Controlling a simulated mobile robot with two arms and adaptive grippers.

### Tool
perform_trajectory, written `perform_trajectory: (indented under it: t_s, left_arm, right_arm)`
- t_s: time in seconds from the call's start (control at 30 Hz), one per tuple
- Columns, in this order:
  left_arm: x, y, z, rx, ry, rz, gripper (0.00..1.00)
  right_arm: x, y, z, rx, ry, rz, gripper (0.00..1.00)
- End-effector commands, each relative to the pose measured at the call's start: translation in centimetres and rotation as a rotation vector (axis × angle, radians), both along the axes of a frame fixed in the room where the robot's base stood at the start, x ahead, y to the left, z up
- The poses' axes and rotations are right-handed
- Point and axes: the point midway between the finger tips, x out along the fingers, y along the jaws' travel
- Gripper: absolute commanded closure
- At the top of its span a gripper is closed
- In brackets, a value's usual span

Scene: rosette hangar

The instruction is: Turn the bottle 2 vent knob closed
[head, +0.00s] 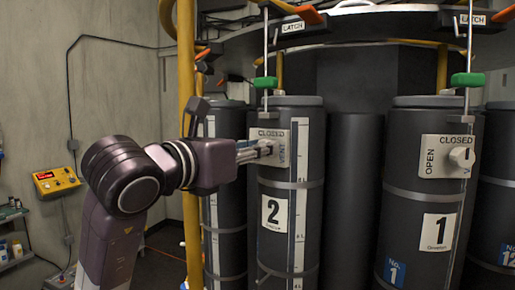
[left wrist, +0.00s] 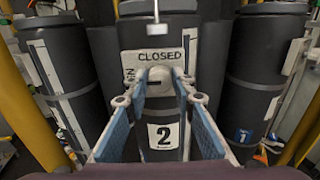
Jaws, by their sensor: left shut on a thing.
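Bottle 2 (head: 314,230) is a dark upright cylinder with a white "2" label (head: 273,213). Its white vent plate (head: 268,133) reads CLOSED at the top and VENT at the right side. My left gripper (head: 266,149) reaches in from the left at the plate. In the left wrist view, its two blue-sided fingers (left wrist: 160,84) are shut on the pale vent knob (left wrist: 159,88), just below the word CLOSED. The fingers hide much of the knob, so its exact pointing is hard to tell. My right gripper is not in view.
Bottle 1 (head: 405,205) stands to the right with its own vent knob (head: 462,157). Yellow posts (head: 187,220), vertical rods with green grips (head: 265,82) and orange-handled latches (head: 305,15) are close by. A yellow control box (head: 56,181) is on the left wall.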

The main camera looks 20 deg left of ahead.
Motion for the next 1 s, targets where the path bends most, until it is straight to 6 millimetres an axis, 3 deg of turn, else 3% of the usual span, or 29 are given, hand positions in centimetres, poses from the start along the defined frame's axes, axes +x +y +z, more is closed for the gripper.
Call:
perform_trajectory:
  t_s: [0.37, 1.0]
  left_arm:
    - [0.0, 0.1, -0.1, 0.103, -0.033, 0.003, 1.0]
    - [-0.1, -0.1, -0.2, 0.651, -0.201, 0.004, 1.0]
  right_arm:
    - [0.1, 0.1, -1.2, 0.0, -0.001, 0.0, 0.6]
    - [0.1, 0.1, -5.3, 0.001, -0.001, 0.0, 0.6]
